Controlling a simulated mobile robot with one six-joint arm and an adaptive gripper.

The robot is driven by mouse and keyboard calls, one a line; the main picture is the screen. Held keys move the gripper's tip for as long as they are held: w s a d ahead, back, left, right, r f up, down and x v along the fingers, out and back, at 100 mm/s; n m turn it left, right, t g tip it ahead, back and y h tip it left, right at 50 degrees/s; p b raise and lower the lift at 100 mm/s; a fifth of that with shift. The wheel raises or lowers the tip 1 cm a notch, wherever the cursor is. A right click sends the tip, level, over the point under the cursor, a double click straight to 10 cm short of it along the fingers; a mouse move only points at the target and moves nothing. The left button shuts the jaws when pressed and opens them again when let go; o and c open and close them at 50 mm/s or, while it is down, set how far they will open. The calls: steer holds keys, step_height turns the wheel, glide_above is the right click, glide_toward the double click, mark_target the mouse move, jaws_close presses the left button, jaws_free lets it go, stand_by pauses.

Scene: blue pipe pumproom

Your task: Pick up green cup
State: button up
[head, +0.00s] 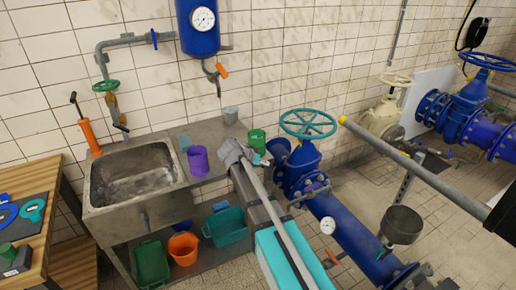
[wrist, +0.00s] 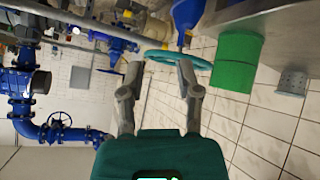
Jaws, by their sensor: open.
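The green cup (head: 257,140) stands on the metal counter near its right end, close to the tiled wall. In the wrist view, which is turned sideways, the green cup (wrist: 238,62) is large and lies to the right of both fingers, not between them. My gripper (wrist: 161,68) is open and empty. In the head view my gripper (head: 261,159) is small and partly hidden by my wrist, just in front of the green cup. I cannot tell whether it touches the cup.
A purple cup (head: 198,160), a teal cup (head: 185,143) and a grey perforated cup (head: 230,114) share the counter (head: 213,134) beside the sink (head: 135,180). The blue pipe valve with its teal handwheel (head: 308,123) stands close to the right of the green cup.

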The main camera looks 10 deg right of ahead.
mark_target(257, 144)
steer(key=w+a+r+m+t+h, duration=0.2)
steer(key=w+a, duration=0.4)
steer(key=w, duration=0.3)
step_height(257, 144, up, 2)
steer(key=shift+w+r+t+b, duration=0.3)
steer(key=shift+w+t, duration=0.1)
steer(key=shift+t, duration=0.5)
steer(key=shift+f, duration=0.15)
steer(key=b+x, duration=0.3)
steer(key=x, duration=0.5)
steer(key=shift+w+d, duration=0.1)
steer(key=shift+d, duration=0.05)
steer(key=shift+b+x, duration=1.15)
steer(key=shift+x, duration=1.5)
steer(key=shift+d, duration=0.1)
steer(key=shift+c, duration=0.2)
jaws_close()
